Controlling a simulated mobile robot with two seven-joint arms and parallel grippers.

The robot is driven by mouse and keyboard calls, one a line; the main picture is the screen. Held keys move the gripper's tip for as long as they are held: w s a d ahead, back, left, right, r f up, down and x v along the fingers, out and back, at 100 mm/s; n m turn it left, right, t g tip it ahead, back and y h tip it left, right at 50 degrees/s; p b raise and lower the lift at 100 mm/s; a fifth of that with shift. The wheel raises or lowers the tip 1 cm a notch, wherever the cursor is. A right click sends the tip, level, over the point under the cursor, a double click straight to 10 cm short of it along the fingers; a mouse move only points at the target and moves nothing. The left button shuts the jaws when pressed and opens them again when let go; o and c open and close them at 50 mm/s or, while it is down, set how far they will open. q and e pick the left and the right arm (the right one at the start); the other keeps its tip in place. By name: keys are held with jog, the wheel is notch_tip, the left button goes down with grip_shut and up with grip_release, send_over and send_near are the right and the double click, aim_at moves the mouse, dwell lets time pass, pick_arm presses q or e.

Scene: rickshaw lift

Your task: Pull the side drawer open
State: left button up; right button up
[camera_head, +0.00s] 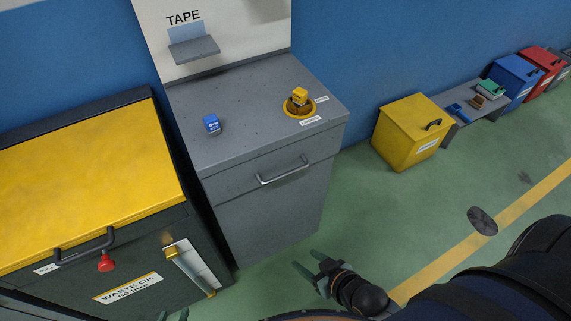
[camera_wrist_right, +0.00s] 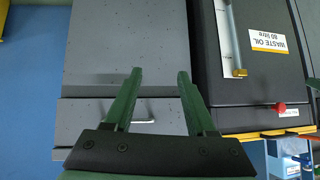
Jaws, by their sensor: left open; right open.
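The side drawer (camera_head: 240,184) is the upper front panel of the grey cabinet (camera_head: 265,225). It looks shut, flush with the cabinet front. Its silver bar handle (camera_head: 283,172) is clear of both grippers. My right gripper (camera_head: 308,264) is open and empty, low in front of the cabinet and below the handle. In the right wrist view its green fingers (camera_wrist_right: 155,75) are spread, and the drawer handle (camera_wrist_right: 130,122) shows beyond and between them, with a gap.
A dark waste oil bin (camera_head: 85,265) with a yellow lid stands left of the cabinet. A yellow bin (camera_head: 405,135) stands right. Green floor is free in front.

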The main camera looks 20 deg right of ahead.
jog(key=w+r+m+t, duration=0.1)
jog(key=w+m, duration=0.1)
jog(key=m, duration=0.1)
jog(key=w+d+r+m+t+b, duration=0.1)
jog(key=w+m, duration=0.1)
jog(key=w+r+m+t+b, duration=0.1)
jog(key=w+m, duration=0.1)
jog(key=m, duration=0.1)
jog(key=shift+d+r+m, duration=0.1)
jog(key=shift+d+m, duration=0.2)
jog(key=shift+d, duration=0.1)
jog(key=c, duration=0.4)
jog(key=shift+o, duration=0.2)
jog(key=m+t+h+b, duration=0.1)
jog(key=m+t+b, duration=0.15)
jog(key=m, duration=0.75)
send_near(291, 171)
jog(key=shift+t, duration=0.45)
jog(key=x, duration=0.3)
jog(key=f+x, duration=0.1)
jog(key=x, duration=0.6)
jog(key=shift+s+f, duration=0.1)
jog(key=shift+f, duration=0.15)
jog(key=shift+c, duration=0.2)
grip_shut()
